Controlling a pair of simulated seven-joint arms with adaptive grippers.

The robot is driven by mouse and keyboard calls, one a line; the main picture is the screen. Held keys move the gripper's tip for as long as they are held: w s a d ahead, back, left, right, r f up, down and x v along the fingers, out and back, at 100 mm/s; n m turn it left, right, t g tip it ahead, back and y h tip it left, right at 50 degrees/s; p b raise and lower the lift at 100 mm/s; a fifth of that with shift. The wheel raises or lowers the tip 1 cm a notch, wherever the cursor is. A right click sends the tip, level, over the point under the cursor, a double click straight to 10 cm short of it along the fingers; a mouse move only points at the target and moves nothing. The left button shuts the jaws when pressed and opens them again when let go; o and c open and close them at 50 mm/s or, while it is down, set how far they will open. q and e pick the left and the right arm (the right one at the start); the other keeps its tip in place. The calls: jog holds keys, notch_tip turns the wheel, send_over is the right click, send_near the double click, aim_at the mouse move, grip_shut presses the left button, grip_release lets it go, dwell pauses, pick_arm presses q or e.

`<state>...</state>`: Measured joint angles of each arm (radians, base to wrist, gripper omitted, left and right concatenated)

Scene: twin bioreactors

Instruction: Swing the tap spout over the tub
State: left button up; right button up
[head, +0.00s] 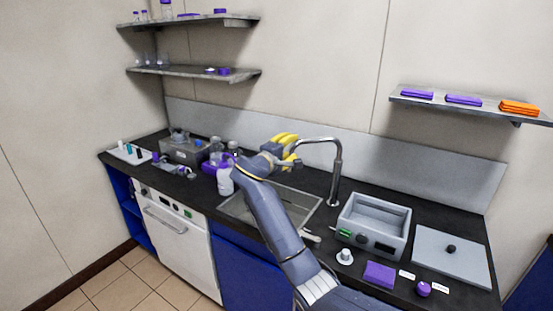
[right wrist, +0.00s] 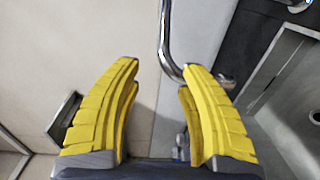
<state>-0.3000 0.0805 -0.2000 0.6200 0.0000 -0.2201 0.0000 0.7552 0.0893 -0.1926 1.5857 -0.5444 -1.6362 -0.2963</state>
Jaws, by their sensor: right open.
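The chrome tap (head: 336,178) stands behind the sink, and its curved spout (head: 318,140) reaches left over the sink side. The open grey tub (head: 372,216), with a control panel on its front, stands on the counter to the right of the tap. My right gripper (head: 284,148) has yellow fingers and is raised above the sink at the spout's free end. In the right wrist view its fingers (right wrist: 160,72) are apart, with the chrome pipe (right wrist: 166,35) showing in the gap, nearer the right finger. Contact cannot be told. My left gripper is not in view.
The sink (head: 305,205) is partly hidden behind my right arm. A white bottle (head: 225,182) stands left of it. A flat grey lid (head: 452,262), a purple block (head: 380,274) and a small purple knob (head: 423,289) lie around the tub. Wall shelves hang above.

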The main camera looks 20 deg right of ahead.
jog(key=shift+n+y, duration=0.3)
jog(key=shift+y, duration=0.1)
jog(key=shift+s+a+f, duration=0.3)
jog(key=shift+a+f, duration=0.05)
jog(key=shift+a, duration=0.55)
jog(key=shift+s+a+f, duration=0.25)
jog(key=shift+a+f, duration=0.15)
jog(key=shift+a, duration=0.45)
jog(key=shift+s+a+f, duration=0.3)
jog(key=shift+a+f, duration=0.05)
jog(key=shift+a, duration=0.55)
